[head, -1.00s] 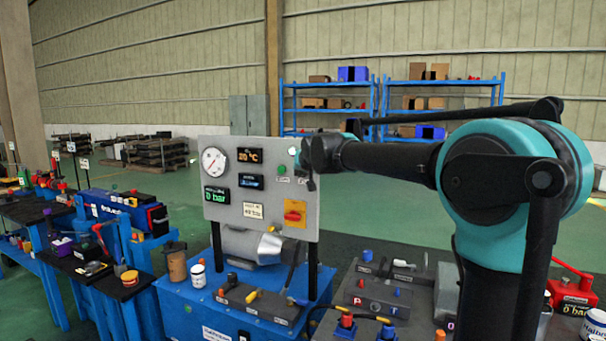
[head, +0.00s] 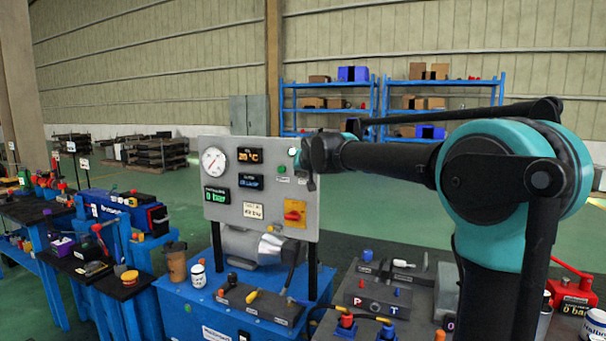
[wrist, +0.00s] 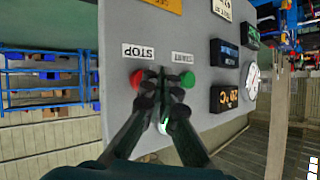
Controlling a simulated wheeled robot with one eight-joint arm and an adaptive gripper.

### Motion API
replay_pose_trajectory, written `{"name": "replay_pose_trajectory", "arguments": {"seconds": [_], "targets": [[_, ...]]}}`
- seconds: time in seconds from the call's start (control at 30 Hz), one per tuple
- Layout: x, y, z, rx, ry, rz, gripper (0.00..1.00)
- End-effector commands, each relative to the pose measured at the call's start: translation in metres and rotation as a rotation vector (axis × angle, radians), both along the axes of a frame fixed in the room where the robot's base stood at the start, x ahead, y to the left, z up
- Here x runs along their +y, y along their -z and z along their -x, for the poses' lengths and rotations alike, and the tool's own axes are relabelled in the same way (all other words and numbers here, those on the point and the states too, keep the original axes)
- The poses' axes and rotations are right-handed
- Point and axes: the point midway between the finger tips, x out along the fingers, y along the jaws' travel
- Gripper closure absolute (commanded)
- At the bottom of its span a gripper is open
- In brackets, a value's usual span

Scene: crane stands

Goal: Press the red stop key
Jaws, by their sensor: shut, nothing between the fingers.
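The red stop key (wrist: 136,78) is a round button on the grey panel, beside the upside-down STOP label (wrist: 139,52) in the wrist view. The green start key (wrist: 187,79) sits to its right there. My gripper (wrist: 161,76) is shut and empty, its fingertips between the two keys in the picture. Part of the red key is covered by a finger; I cannot tell whether they touch. In the head view my gripper (head: 309,182) is at the panel's upper right and hides the red key, while the green key shows to its left.
The grey panel (head: 222,228) carries a gauge (head: 214,162), several displays and a red rotary switch on a yellow plate (head: 294,213). Below it stands a blue bench with a motor (head: 262,246), a cup and a mug. Tables with tools flank it; blue shelves stand behind.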

Motion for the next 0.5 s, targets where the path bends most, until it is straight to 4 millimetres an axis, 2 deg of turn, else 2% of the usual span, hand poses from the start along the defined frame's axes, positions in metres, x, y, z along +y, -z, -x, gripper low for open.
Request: {"name": "replay_pose_trajectory", "arguments": {"seconds": [0.5], "targets": [[-0.0027, -0.0003, -0.0073, 0.0, 0.0, 0.0, 1.0]]}}
